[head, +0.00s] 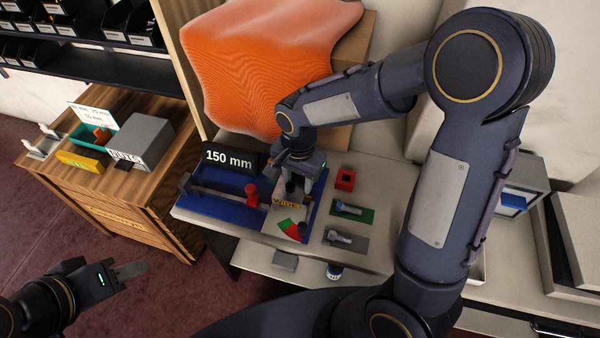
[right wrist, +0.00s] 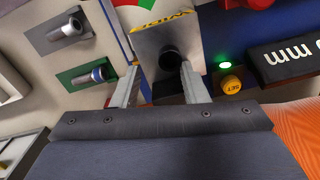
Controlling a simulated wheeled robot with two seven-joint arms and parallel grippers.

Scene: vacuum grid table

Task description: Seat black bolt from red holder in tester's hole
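The blue tester (head: 225,204) with its "150 mm" display stands on the table, its metal plate (right wrist: 152,45) below my right gripper. The black bolt (right wrist: 172,58) stands at this plate, its dark head between the finger lines and closer to the right-hand finger. Its shank is hidden, so its depth in the hole cannot be seen. My right gripper (head: 293,180) is over the plate; in the right wrist view its fingers (right wrist: 160,72) are apart, with a gap beside the bolt. The red holder (head: 345,179) shows no bolt. My left gripper (head: 130,269) is off the table, apparently empty.
A green holder (head: 366,214) and a grey holder (head: 358,244) each bear a metal bolt right of the tester. A green light (right wrist: 224,66) glows near a yellow button (right wrist: 230,84). A wooden cabinet (head: 140,210) with bins stands left.

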